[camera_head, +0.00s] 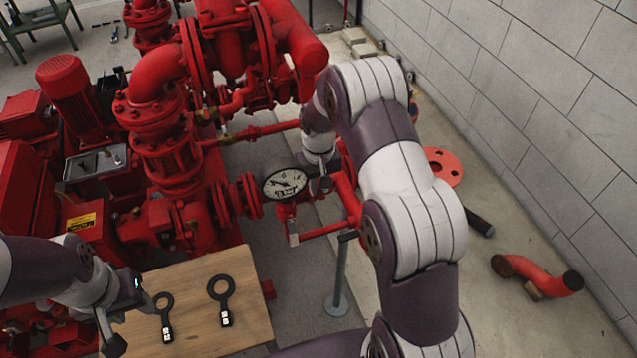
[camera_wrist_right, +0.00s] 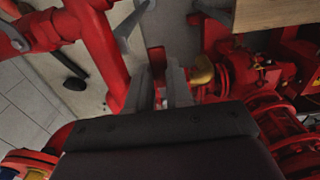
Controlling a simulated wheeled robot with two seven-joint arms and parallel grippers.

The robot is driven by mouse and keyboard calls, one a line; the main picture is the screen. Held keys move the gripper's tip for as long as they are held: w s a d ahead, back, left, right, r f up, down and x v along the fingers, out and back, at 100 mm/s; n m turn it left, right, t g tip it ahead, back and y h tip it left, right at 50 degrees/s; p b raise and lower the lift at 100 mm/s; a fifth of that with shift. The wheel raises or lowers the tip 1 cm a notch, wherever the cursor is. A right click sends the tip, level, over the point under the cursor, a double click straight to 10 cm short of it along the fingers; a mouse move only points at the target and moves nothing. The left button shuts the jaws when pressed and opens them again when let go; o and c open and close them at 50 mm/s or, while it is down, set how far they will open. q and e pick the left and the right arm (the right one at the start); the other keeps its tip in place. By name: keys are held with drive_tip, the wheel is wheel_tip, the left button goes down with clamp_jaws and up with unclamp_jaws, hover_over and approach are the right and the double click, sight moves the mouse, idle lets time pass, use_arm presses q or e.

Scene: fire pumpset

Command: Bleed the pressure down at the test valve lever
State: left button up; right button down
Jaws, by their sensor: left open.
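A red lever (camera_wrist_right: 157,61) shows between the two fingers of my right gripper (camera_wrist_right: 160,88) in the right wrist view. A brass valve body (camera_wrist_right: 203,70) sits just right of the fingers. The fingers stand apart with the lever in the gap; I cannot tell whether they touch it. In the head view my right gripper (camera_head: 322,182) is beside the round pressure gauge (camera_head: 284,184), and the lever is hidden there. The gauge has a white dial, too small to read. My left gripper (camera_head: 124,318) is open and empty at the left edge of the wooden board.
Red pump pipework (camera_head: 165,130) fills the left and middle. A grey post (camera_head: 338,285) stands beside the pipe. A loose red elbow pipe (camera_head: 545,276) lies on the floor near the wall.

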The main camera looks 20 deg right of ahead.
drive_tip(key=shift+a+r+m, duration=0.1)
drive_tip(key=shift+a+m, duration=0.05)
drive_tip(key=shift+m, duration=0.15)
drive_tip(key=shift+a+m+p, duration=0.2)
drive_tip(key=shift+m+p, duration=0.1)
drive_tip(key=shift+m, duration=0.2)
drive_tip(key=c, duration=1)
unclamp_jaws()
